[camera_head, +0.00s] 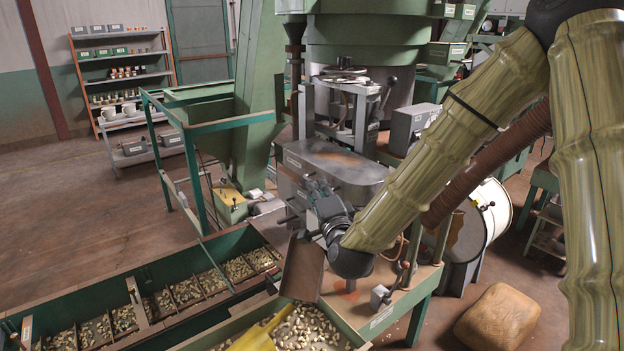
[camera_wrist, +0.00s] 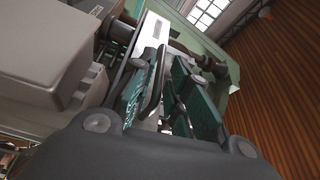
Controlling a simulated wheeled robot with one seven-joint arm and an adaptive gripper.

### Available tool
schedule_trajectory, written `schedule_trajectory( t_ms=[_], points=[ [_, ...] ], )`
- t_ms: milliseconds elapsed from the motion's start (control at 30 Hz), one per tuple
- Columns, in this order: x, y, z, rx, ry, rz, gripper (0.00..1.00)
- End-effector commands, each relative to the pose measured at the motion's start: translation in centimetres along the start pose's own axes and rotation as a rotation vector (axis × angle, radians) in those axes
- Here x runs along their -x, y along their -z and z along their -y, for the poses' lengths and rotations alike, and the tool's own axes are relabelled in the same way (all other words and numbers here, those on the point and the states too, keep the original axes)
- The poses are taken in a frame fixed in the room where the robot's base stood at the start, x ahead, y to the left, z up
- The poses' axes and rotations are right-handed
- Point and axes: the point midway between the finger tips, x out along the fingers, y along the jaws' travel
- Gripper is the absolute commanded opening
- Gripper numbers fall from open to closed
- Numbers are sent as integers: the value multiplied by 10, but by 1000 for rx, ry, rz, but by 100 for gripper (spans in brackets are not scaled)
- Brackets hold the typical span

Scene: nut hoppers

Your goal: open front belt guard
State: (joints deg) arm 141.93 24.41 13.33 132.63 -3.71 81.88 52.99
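The belt guard (camera_head: 340,165) looks like a grey, rounded, box-shaped cover with rusty patches on top, standing at the machine's front. It looks shut. My gripper (camera_head: 318,190) is at its front side, at the end of my downward-reaching arm. In the wrist view, the two dark-green fingers of my gripper (camera_wrist: 172,95) stand close together with a narrow gap. A dark, thin part shows between or behind them. I cannot tell whether they touch it. Grey box-like casing (camera_wrist: 55,60) fills the left of that view.
Green hopper trays (camera_head: 170,295) with nuts lie at the front left, with a yellow scoop (camera_head: 258,336). A brown plate (camera_head: 302,268) stands below my gripper. A green rail frame (camera_head: 185,150) is left of the machine. A sack (camera_head: 497,316) lies on the floor at right.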

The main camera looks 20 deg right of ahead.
Motion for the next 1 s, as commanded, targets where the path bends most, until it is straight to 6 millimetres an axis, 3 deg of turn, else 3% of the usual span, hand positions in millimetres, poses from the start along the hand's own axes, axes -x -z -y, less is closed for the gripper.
schedule_trajectory(
  t_ms=[300, 667, 800, 1000],
  points=[
    [-35, -2, 1, 0, 0, 3, 18],
    [-40, -4, 0, 0, 0, 5, 18],
    [-40, -4, 0, 0, 0, 5, 0],
    [-39, -8, 0, 0, -1, 6, 0]
  ],
)
